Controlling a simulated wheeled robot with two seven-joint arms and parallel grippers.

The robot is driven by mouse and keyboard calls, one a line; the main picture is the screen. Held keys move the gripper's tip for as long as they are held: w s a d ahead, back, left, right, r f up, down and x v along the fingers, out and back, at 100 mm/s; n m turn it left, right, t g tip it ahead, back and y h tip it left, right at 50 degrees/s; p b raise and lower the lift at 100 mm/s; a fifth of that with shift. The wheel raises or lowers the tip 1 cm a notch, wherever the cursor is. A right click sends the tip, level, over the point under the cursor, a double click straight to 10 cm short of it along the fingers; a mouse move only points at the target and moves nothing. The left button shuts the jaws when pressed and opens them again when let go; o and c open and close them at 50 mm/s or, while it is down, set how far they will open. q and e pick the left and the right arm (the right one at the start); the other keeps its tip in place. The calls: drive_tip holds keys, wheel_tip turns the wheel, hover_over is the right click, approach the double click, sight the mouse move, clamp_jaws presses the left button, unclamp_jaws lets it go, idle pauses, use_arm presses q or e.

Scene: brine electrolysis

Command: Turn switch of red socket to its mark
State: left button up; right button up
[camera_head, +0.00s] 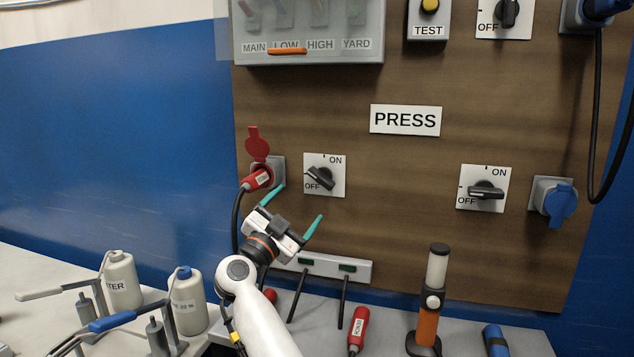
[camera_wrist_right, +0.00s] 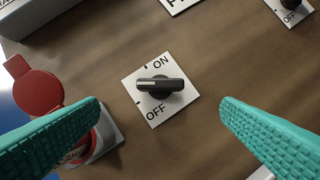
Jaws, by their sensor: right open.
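The switch beside the red socket has a black knob (camera_head: 321,179) on a white ON/OFF plate (camera_head: 337,188). In the right wrist view the knob (camera_wrist_right: 170,87) has a pale line at its left end, pointing between the ON tick and the OFF tick. The red socket (camera_head: 278,165), lid up, holds a red plug (camera_head: 257,180) to the left of the switch. My right gripper (camera_head: 298,206) is open and empty, below and in front of the switch. Its teal fingers lie either side of the knob in the wrist view, apart from it. My left gripper is out of view.
Another OFF/ON switch (camera_head: 485,190) and a blue socket (camera_head: 556,200) are on the panel's right. The red plug's black cable (camera_head: 237,220) hangs left of my right gripper. A grey strip (camera_head: 325,266) with levers is below. A PRESS label (camera_head: 405,120) is above.

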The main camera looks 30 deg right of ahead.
sight(318, 182)
drive_tip(key=p+x, duration=0.2)
drive_tip(key=x, duration=0.8)
drive_tip(key=shift+d+r, duration=0.1)
drive_tip(key=c, duration=1)
